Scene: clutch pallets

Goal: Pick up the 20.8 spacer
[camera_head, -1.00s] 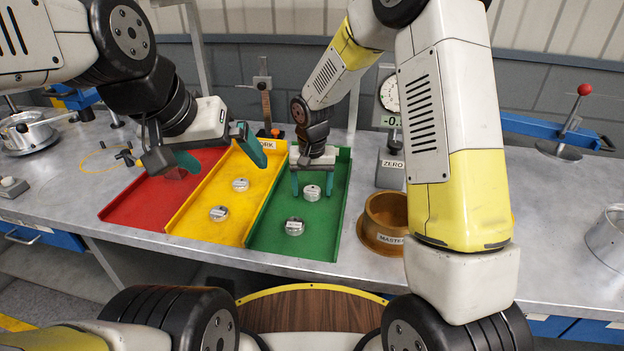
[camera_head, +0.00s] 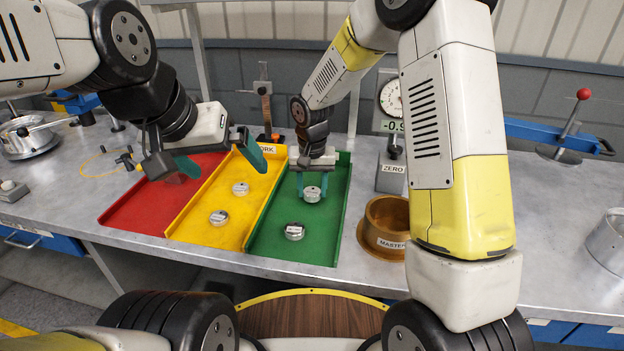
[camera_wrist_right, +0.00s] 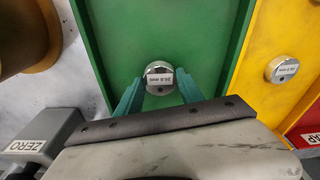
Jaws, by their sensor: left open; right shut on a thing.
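The 20.8 spacer (camera_wrist_right: 159,77) is a small silver disc with a white label reading 20.8 mm. It sits in the green tray (camera_head: 327,235), and in the head view the spacer (camera_head: 312,194) is at my right gripper's fingertips. My right gripper (camera_head: 312,186) points down and is shut on the spacer, its teal fingers at both sides of it; the right wrist view also shows these fingers (camera_wrist_right: 159,90). My left gripper (camera_head: 228,162) is open and empty above the red and yellow trays.
Another silver spacer (camera_head: 294,231) lies nearer in the green tray. Two spacers, one at the back (camera_head: 240,188) and one nearer (camera_head: 219,217), lie in the yellow tray (camera_head: 202,233). The red tray (camera_head: 135,220) is left. A brown MASTER ring (camera_head: 372,243) and a dial gauge (camera_head: 391,172) stand right.

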